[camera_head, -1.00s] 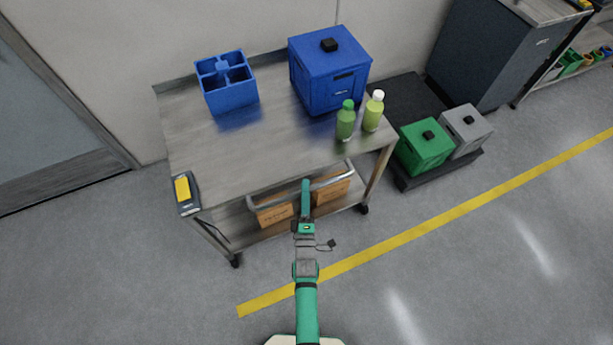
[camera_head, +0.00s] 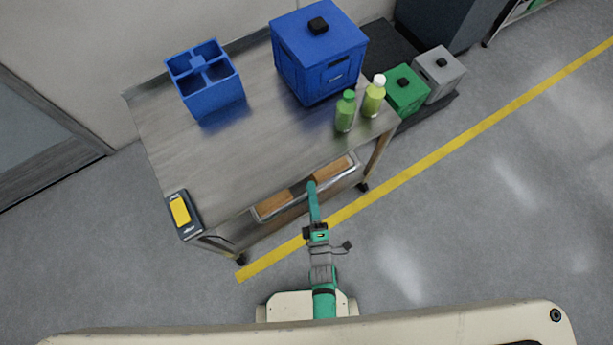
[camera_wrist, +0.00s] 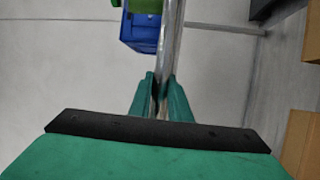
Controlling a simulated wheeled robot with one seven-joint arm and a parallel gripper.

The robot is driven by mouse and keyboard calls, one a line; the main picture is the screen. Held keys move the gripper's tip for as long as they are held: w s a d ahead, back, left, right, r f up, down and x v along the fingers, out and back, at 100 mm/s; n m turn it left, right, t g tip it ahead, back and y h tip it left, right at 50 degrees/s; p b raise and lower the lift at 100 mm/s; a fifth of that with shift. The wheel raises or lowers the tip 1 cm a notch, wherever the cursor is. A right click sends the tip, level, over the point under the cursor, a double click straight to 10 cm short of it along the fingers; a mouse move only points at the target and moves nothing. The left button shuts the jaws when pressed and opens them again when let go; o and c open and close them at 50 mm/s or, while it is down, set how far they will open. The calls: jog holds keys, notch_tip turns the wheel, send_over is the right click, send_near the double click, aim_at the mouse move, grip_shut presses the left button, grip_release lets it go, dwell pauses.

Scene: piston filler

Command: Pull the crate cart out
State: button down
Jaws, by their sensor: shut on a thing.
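On the cart top stand a blue lidded crate (camera_head: 325,80), an open divided blue crate (camera_head: 212,98) and two bottles, one green-capped (camera_head: 345,112), one white-capped (camera_head: 373,97).
A device with a yellow face (camera_head: 181,211) sits at the cart's near left corner. Brown boxes (camera_head: 275,203) lie on the lower shelf. Green (camera_head: 405,92) and grey (camera_head: 440,72) crates stand on the floor at right. A yellow line (camera_head: 440,160) crosses otherwise clear floor.

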jog(key=shift+s+d, duration=0.45)
jog(key=shift+s, duration=0.15)
jog(key=c, duration=1.6)
grip_release()
jog(key=shift+c, duration=0.2)
jog(key=shift+s, duration=0.15)
jog(key=s+f, duration=0.2)
jog(key=s, duration=0.8)
jog(key=shift+s+d, duration=0.25)
jog(key=shift+d, duration=0.05)
